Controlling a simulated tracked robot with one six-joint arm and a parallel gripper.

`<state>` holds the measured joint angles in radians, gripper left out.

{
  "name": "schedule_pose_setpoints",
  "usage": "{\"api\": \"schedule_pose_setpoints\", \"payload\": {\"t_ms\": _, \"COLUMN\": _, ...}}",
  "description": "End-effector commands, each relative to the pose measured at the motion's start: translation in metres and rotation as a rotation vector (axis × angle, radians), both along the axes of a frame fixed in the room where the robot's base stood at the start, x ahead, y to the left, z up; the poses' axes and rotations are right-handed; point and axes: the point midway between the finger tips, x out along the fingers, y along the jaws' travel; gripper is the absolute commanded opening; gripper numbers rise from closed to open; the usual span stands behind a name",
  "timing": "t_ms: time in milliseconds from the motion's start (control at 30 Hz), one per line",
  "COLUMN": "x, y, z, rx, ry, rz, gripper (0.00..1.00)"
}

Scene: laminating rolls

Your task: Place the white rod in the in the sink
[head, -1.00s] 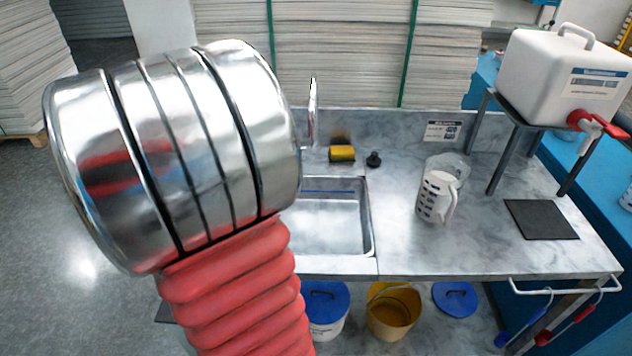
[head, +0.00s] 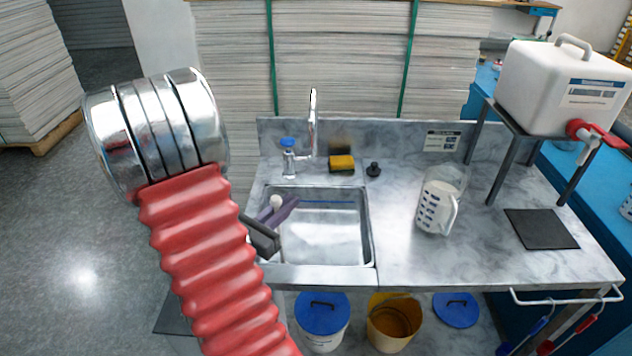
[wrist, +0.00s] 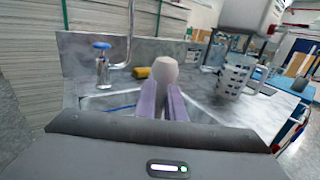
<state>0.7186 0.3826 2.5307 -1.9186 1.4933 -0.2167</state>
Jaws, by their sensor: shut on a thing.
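My gripper (head: 277,212) is over the left side of the sink (head: 335,240), with its purple fingers shut on a white rod. The rod's rounded white end (head: 276,202) shows at the fingertips in the head view. In the wrist view the white end (wrist: 165,71) stands up between the two purple fingers (wrist: 164,102), and the rest of it is hidden. The sink basin also shows behind the fingers in the wrist view (wrist: 97,104). I cannot tell how high the rod is above the basin floor. A thin blue strip (head: 327,202) lies at the back of the basin.
A tap (head: 312,130) and a blue-topped dispenser (head: 289,158) stand behind the sink. A yellow sponge (head: 341,163) and a black stopper (head: 373,169) lie at its back edge. A measuring jug (head: 438,205) stands right of it.

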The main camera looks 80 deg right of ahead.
Motion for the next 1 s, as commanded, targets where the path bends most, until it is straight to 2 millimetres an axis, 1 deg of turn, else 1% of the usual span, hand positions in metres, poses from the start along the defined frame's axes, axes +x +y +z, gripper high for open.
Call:
{"api": "schedule_pose_setpoints", "payload": {"t_ms": 33, "x": -0.004, "y": -0.007, "z": 0.002, "rx": -0.003, "ry": -0.003, "rz": -0.007, "gripper": 0.0}}
{"api": "schedule_pose_setpoints", "payload": {"t_ms": 167, "x": -0.01, "y": -0.021, "z": 0.002, "rx": -0.003, "ry": -0.002, "rz": -0.006, "gripper": 0.0}}
{"api": "schedule_pose_setpoints", "payload": {"t_ms": 500, "x": -0.027, "y": -0.067, "z": 0.002, "rx": -0.003, "ry": -0.002, "rz": -0.006, "gripper": 0.0}}
{"api": "schedule_pose_setpoints", "payload": {"t_ms": 600, "x": -0.031, "y": -0.079, "z": 0.002, "rx": -0.003, "ry": -0.003, "rz": -0.004, "gripper": 0.0}}
{"api": "schedule_pose_setpoints", "payload": {"t_ms": 700, "x": -0.032, "y": -0.084, "z": 0.002, "rx": -0.002, "ry": -0.002, "rz": -0.002, "gripper": 0.0}}
{"api": "schedule_pose_setpoints", "payload": {"t_ms": 1000, "x": -0.032, "y": -0.085, "z": 0.002, "rx": -0.002, "ry": -0.002, "rz": -0.001, "gripper": 0.0}}
